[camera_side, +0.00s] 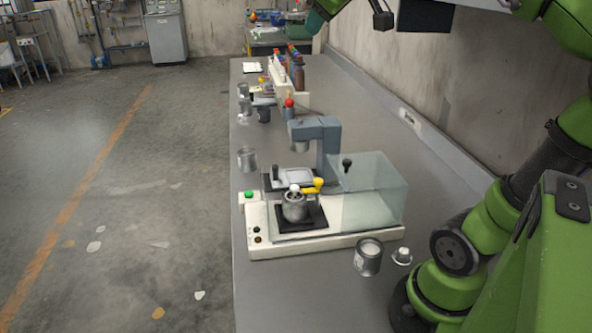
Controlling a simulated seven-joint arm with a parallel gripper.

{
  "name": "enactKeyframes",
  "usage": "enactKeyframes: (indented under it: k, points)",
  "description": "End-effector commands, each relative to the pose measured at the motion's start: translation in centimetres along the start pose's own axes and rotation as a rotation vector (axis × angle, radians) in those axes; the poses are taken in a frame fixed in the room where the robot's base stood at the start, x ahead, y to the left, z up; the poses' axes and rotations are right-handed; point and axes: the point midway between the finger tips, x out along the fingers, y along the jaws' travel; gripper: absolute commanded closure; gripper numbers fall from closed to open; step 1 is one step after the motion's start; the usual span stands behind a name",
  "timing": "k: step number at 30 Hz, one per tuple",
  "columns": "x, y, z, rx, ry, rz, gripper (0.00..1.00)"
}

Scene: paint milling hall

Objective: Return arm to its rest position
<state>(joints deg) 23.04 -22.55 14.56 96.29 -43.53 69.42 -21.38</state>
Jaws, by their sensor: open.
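My green arm (485,225) rises from its base at the lower right of the bench, and its upper links leave the picture at the top right. Another green piece (328,8) shows at the top edge, and I cannot tell for sure what it belongs to. The clear cover (375,190) sits on the right of the machine.
An open can (368,257) and a white-topped lid (402,256) stand near my base. More metal cans (247,159) line the bench's left edge. A rack of bottles (289,80) stands farther back. The wall runs along the right. The bench's (300,290) near-left part is clear.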

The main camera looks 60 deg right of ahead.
Motion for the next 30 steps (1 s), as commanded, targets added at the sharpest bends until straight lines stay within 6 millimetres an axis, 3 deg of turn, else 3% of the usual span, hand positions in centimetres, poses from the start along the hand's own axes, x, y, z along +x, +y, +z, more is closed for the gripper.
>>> enactKeyframes:
  k: [3, 6, 12, 16, 18, 19, 26, 30]
  points:
    - [-3.0, -1.6, -4.8, 0.116, 0.255, -0.01, 0.5]
    - [-5.9, -3.2, -8.1, 0.214, 0.447, -0.054, 0.5]
    - [-11.6, -6.4, -12.4, 0.366, 0.734, -0.19, 0.5]
    - [-14.9, -8.6, -13.6, 0.459, 0.868, -0.312, 0.5]
    - [-15.9, -10.2, -13.0, 0.529, 0.901, -0.401, 0.5]
    - [-15.5, -10.5, -12.3, 0.556, 0.886, -0.425, 0.5]
    - [-10.1, -11.4, -6.5, 0.638, 0.668, -0.461, 0.5]
    - [-6.4, -12.4, -1.9, 0.651, 0.49, -0.473, 0.5]
